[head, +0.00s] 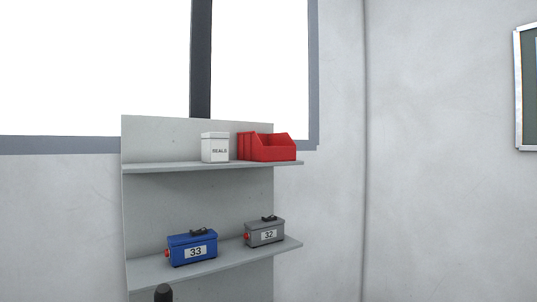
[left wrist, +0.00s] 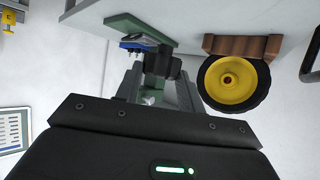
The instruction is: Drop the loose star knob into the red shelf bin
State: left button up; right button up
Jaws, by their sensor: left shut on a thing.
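The red shelf bin (head: 272,148) stands on the upper shelf at its right end, with its open front facing right. In the left wrist view my left gripper (left wrist: 160,75) is shut on a small black thing, which I take to be the star knob (left wrist: 163,62). Its lobes are too small and dark to make out. In the head view a dark rounded tip (head: 163,293) shows at the bottom edge, below the shelves; I cannot tell what it is. The inside of the bin is hidden. My right gripper is in neither view.
A white box marked SEALS (head: 215,147) stands left of the bin. A blue box 33 (head: 192,247) and a grey box 32 (head: 264,232) sit on the lower shelf. In the wrist view a yellow-hubbed wheel (left wrist: 228,82) and a blue tool-like thing (left wrist: 138,42) show.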

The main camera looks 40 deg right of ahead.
pick_arm(q)
jog(key=w+a+r+n+t+y+b, duration=0.1)
jog(key=w+a+r+n+t+y, duration=0.1)
jog(key=w+a+n+y, duration=0.35)
jog(key=w+a+r+n+t+y+b, duration=0.2)
jog(key=w+a+n+t, duration=0.1)
jog(key=w+a, duration=0.55)
jog(key=w+d+r+y+b, duration=0.1)
jog(key=w+r, duration=0.2)
jog(key=r, duration=0.3)
jog(key=w+d+r+n, duration=0.1)
jog(key=w+d+r, duration=0.1)
jog(key=w+r, duration=0.2)
notch_tip(320, 180, up, 2)
jog(key=shift+w+r+g+y+b, duration=0.25)
jog(key=shift+g+y+b, duration=0.1)
jog(key=shift+g, duration=0.05)
